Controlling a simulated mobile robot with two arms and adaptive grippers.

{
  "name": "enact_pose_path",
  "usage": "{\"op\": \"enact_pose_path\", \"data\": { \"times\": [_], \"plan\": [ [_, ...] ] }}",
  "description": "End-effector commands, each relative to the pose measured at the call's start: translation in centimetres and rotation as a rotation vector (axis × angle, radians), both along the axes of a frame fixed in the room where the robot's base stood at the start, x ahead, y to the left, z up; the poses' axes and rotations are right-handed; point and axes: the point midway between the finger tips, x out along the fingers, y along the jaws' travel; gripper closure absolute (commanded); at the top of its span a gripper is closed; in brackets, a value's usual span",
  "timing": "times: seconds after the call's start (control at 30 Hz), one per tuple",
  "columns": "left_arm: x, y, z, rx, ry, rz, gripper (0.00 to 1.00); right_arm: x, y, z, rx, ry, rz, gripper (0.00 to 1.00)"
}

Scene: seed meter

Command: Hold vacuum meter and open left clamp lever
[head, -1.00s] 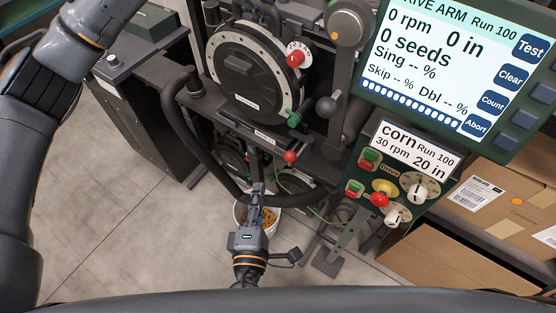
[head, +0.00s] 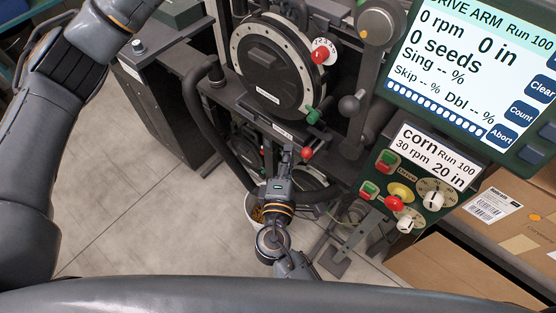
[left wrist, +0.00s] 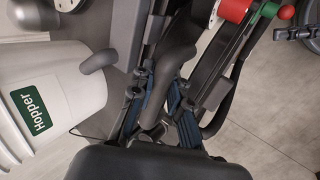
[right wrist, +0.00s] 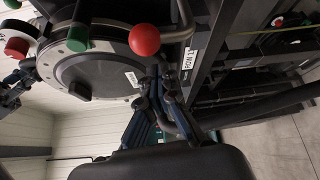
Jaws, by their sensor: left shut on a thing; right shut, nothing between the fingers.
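The round black seed meter (head: 268,66) with a pale rim stands upright on its stand. It also shows in the right wrist view (right wrist: 100,75). A red ball-ended lever (head: 307,153) sits below it, with a green knob (head: 313,116) above. I cannot tell which one is the left clamp lever. My right gripper (head: 287,157) is shut and empty, just left of the red ball; in the right wrist view its fingertips (right wrist: 161,82) are below the red ball (right wrist: 144,40), apart from it. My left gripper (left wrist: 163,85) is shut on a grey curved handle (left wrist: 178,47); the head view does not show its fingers.
A lit display (head: 480,60) and a control box (head: 415,180) stand at the right, above cardboard boxes (head: 465,255). A black hose (head: 205,120) curves at the stand's left. A white hopper bucket (left wrist: 50,90) is near my left gripper. The floor at left is clear.

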Motion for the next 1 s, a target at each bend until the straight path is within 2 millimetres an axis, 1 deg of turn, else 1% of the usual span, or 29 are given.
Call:
{"op": "enact_pose_path", "data": {
  "times": [0.03,0.1,0.2,0.63,1.0],
  "plan": [
    [0.0,0.1,-0.2,0.002,0.003,0.004,1.00,-0.3,-0.5,0.1,0.001,0.000,-0.001,1.00],
    [0.0,0.1,-0.2,0.003,0.003,0.003,1.00,-0.5,-1.0,0.3,0.001,-0.001,-0.001,1.00],
    [0.0,0.1,-0.2,0.002,0.002,0.001,1.00,-0.7,-1.4,0.3,0.001,-0.001,0.000,1.00],
    [0.0,0.0,-0.1,0.001,0.002,0.000,1.00,-0.7,-1.5,0.3,0.000,-0.001,0.005,1.00],
    [0.0,0.0,-0.1,0.000,0.001,0.001,1.00,-1.2,-2.3,0.3,-0.001,-0.001,0.065,1.00]
  ]
}}
